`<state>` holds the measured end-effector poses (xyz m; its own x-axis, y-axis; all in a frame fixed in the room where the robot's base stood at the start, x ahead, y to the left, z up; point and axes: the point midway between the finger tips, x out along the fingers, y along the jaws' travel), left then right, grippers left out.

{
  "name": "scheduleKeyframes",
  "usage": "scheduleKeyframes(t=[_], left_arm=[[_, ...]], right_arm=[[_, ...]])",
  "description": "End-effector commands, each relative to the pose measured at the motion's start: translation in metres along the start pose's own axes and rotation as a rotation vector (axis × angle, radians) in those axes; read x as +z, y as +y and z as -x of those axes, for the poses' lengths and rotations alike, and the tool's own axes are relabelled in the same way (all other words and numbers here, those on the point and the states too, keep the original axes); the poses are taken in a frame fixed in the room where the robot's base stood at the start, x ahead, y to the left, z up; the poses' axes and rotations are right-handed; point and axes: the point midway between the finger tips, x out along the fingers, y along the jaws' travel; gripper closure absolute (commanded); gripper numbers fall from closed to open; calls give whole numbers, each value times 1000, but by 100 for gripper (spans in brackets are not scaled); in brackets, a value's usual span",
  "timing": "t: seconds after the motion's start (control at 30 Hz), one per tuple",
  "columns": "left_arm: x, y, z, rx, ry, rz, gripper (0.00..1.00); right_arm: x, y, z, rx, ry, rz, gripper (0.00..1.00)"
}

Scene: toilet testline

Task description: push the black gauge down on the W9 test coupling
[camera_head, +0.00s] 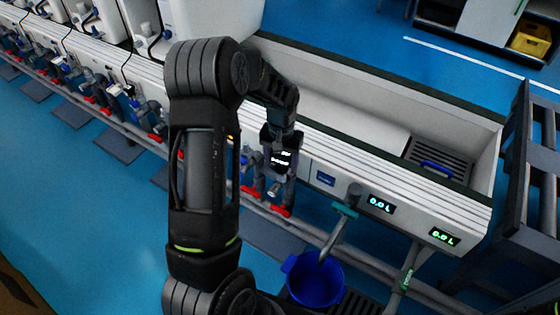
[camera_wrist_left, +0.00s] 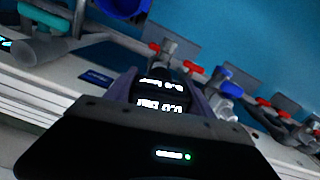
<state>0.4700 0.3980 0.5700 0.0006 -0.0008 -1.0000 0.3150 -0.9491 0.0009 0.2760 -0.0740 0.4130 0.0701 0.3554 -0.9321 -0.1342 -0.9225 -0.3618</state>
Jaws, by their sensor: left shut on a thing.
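My left gripper (camera_head: 281,148) reaches down over the front of the test bench and is shut on the black gauge (camera_head: 280,160), whose display is lit white. In the left wrist view the gauge (camera_wrist_left: 160,95) sits between the two fingers, with its lit digits facing the camera. The test coupling (camera_head: 274,188) is a grey metal fitting directly below the gauge, with red handles beneath it. I cannot read a W9 label. Whether the gauge is fully seated on the coupling is hidden by the gripper. My right gripper is not in view.
A blue bucket (camera_head: 315,281) hangs or stands below a teal-handled pipe (camera_head: 340,225) right of the coupling. More couplings with red and blue handles (camera_head: 100,95) line the bench to the left. A dark rack (camera_head: 530,185) stands at the right. Blue floor lies in front.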

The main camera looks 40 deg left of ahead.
Motion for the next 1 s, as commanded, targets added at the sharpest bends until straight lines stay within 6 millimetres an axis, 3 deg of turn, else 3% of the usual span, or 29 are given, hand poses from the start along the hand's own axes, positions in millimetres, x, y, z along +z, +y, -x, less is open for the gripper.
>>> scheduleKeyframes(t=[0.9,0.93,1.0], left_arm=[[0,0,-19,0,0,0,83],[0,0,-19,0,0,0,38],[0,0,-18,0,0,0,32]], right_arm=[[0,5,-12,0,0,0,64],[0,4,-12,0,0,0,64],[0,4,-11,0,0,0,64]])
